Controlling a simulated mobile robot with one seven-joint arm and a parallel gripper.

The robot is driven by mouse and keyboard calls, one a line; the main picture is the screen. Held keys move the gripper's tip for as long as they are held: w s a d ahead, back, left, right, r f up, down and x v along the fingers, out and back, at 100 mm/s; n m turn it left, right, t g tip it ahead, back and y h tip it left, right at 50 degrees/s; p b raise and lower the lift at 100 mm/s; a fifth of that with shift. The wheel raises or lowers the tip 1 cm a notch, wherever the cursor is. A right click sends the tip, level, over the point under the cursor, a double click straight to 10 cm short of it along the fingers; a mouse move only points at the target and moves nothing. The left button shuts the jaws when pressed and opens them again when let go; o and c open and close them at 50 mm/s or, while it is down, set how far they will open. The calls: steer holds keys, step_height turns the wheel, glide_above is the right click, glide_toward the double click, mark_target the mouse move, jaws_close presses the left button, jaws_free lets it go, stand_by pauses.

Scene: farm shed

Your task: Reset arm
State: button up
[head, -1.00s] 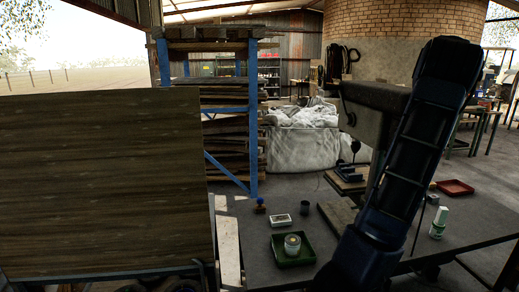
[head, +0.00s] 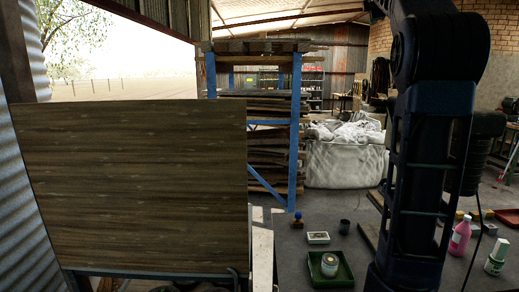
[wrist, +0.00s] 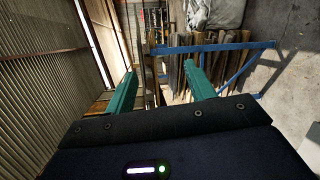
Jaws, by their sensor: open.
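My gripper (wrist: 158,88) shows in the wrist view with its two teal fingers spread wide apart. Nothing is between them. Beyond the fingers the wrist view shows the blue rack (wrist: 215,47) with upright-looking timber and a corrugated wall. In the head view my arm rises on the right side of the picture. The gripper's fingers are not visible there.
A large wooden board (head: 130,185) blocks the left. A blue rack (head: 295,130) and white bulk bag (head: 340,165) stand behind.

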steer(key=s+a+n+y, duration=0.1)
steer(key=s+a+n, duration=0.2)
steer(key=a, duration=1.2)
steer(key=s+a+f+m+g, duration=0.1)
steer(key=s+a+f+m, duration=0.1)
steer(key=a+f, duration=0.3)
steer(key=s+d+f+m+g+y, duration=0.1)
steer(key=s+f+m+g, duration=0.2)
steer(key=s+f, duration=0.9)
steer(key=s+d+f+m+g+y, duration=0.1)
steer(key=s+f+m+g, duration=0.2)
steer(key=s+f+m, duration=0.6)
steer(key=s+d+f+m+g+y, duration=0.1)
steer(key=s+f+m+g, duration=0.3)
steer(key=s+f, duration=1.1)
step_height(320, 180, down, 16)
steer(key=shift+s+d+f+m+y, duration=0.1)
steer(key=shift+s+d+m+y, duration=0.2)
steer(key=shift+d+m, duration=0.5)
steer(key=shift+a, duration=0.25)
